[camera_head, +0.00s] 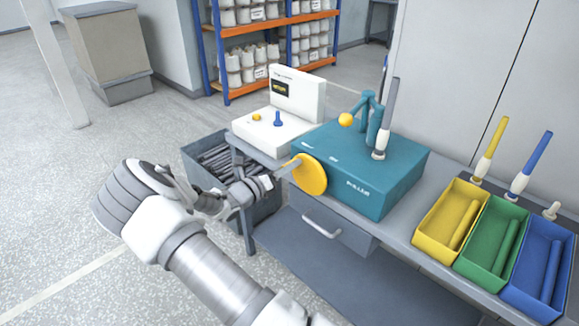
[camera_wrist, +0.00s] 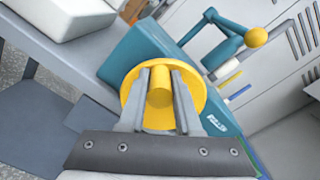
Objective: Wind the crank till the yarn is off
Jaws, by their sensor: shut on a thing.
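A teal machine box (camera_head: 395,190) stands on the bench. The yellow crank disc (camera_head: 313,176) is on its left side, and the disc also shows in the wrist view (camera_wrist: 196,88). My gripper (camera_wrist: 160,82) is shut on the yellow crank handle (camera_wrist: 159,92), with one finger on each side of it. In the head view my gripper (camera_head: 277,179) is left of the disc. A slim grey bobbin (camera_head: 388,105) with a white base stands upright on top of the machine. I cannot tell how much yarn is on it.
A teal lever post with a yellow ball (camera_head: 345,120) rises from the machine. A white device (camera_head: 270,133) stands behind left. Yellow (camera_head: 433,226), green (camera_head: 477,252) and blue (camera_head: 525,280) trays stand at right. A grey bin (camera_head: 205,165) is on the floor.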

